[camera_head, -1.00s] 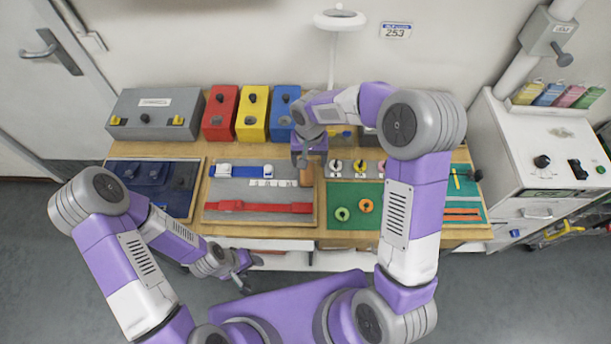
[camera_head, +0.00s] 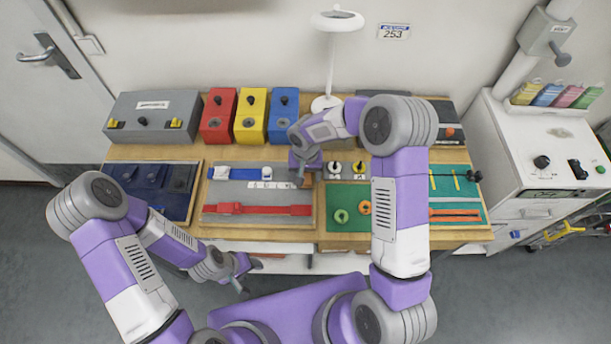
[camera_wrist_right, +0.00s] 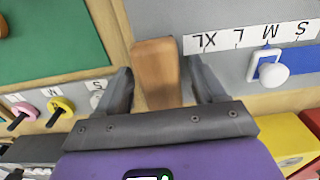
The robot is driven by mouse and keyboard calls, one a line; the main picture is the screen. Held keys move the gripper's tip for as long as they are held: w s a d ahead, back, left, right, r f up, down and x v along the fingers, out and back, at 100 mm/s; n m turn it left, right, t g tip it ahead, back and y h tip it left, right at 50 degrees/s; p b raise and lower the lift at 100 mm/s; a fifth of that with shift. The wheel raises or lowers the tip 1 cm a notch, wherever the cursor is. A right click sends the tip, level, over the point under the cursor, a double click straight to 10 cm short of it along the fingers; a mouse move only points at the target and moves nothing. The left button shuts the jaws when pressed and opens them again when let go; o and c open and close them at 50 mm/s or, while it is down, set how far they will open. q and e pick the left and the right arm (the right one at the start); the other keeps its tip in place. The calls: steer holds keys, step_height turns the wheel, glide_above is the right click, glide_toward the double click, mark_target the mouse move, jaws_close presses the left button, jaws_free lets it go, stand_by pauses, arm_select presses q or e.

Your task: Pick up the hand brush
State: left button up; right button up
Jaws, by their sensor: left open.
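The hand brush shows as a brown wooden block (camera_wrist_right: 155,65) in the right wrist view, at the edge of the grey size mat. Its bristles are not visible. My right gripper (camera_wrist_right: 162,90) has one finger on each side of the wood, with a narrow gap at least on the picture's right side. In the head view my right gripper (camera_head: 301,174) is low over the board's right edge and mostly hides the brush. My left gripper (camera_head: 242,274) is open and empty, in front of the table's front edge.
The grey mat (camera_head: 225,190) carries a blue strap and a red strap (camera_head: 262,209). A green mat (camera_head: 335,230) with rings lies to the right. Red, yellow and blue boxes (camera_head: 252,112) and a white lamp (camera_head: 330,65) stand behind.

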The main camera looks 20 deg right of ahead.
mark_target(305, 174)
steer(key=c, duration=0.9)
step_height(305, 174, up, 10)
steer(key=shift+r+p, duration=0.1)
steer(key=shift+p, duration=0.25)
